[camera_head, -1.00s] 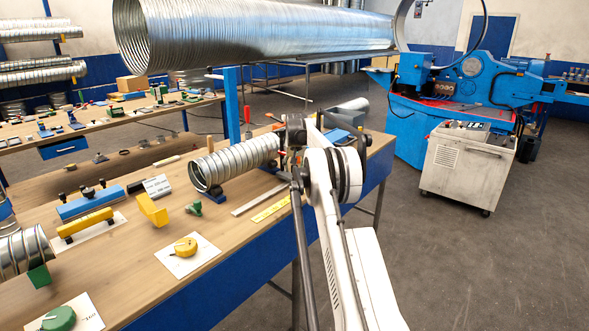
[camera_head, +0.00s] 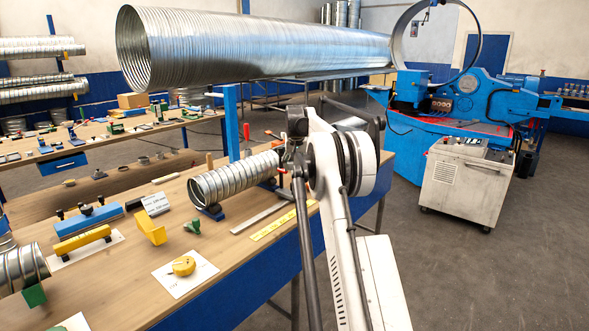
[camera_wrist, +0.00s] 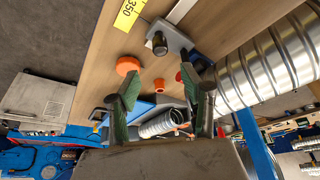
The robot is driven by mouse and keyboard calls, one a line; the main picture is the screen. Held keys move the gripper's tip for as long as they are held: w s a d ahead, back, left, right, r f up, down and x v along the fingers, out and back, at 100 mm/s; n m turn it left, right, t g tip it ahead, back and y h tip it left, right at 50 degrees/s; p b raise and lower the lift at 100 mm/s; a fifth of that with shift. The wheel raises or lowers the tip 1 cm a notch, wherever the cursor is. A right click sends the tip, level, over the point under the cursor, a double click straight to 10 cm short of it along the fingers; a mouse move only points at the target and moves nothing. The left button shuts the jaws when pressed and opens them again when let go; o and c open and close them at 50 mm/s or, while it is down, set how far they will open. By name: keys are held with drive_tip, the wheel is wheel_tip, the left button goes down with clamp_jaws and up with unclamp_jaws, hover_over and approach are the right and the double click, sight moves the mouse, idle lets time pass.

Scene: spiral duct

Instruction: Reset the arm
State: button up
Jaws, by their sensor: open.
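My arm (camera_head: 345,190) reaches over the workbench (camera_head: 130,265) in the head view, its white links in front. My gripper (camera_wrist: 166,90) shows in the wrist view with two green-faced fingers spread wide apart and nothing held between them. In the head view the fingers are hidden behind the arm's joints. A short ribbed metal duct (camera_head: 232,178) lies on the bench just left of the arm's end. A large ribbed duct also fills the right of the wrist view (camera_wrist: 275,65), beside the right finger. A smaller duct piece (camera_wrist: 160,124) appears beyond the fingers.
An orange disc (camera_wrist: 128,65), a small orange ring (camera_wrist: 158,85) and a dark cylinder (camera_wrist: 159,43) on a grey plate are near the gripper. A blue machine (camera_head: 470,95) and grey cabinet (camera_head: 462,185) stand right.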

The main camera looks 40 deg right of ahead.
idle(0.4)
drive_tip(key=s+a+r+n+t, duration=0.1)
drive_tip(key=s+a+r, duration=0.1)
drive_tip(key=a+r, duration=0.5)
drive_tip(key=s+a+r+n, duration=0.1)
drive_tip(key=s+a+r, duration=0.25)
drive_tip(key=a, duration=0.75)
drive_tip(key=s+a+r+n+t, duration=0.1)
drive_tip(key=s+a+r, duration=0.1)
drive_tip(key=s+a, duration=0.4)
drive_tip(key=s+a+r, duration=0.3)
drive_tip(key=s+a, duration=0.1)
drive_tip(key=a, duration=0.4)
drive_tip(key=s+a+f+n+y, duration=0.2)
drive_tip(key=s+a+f, duration=0.1)
drive_tip(key=s+a, duration=1.15)
drive_tip(key=s+a+f+n, duration=0.1)
drive_tip(key=s+a+f, duration=0.2)
drive_tip(key=s+f, duration=0.2)
drive_tip(key=s+a+f+n+t, duration=0.1)
drive_tip(key=s+a+f, duration=0.2)
drive_tip(key=s, duration=0.9)
wheel_tip(320, 180, down, 3)
drive_tip(key=shift+a+t+y, duration=0.25)
drive_tip(key=shift+t+y, duration=0.05)
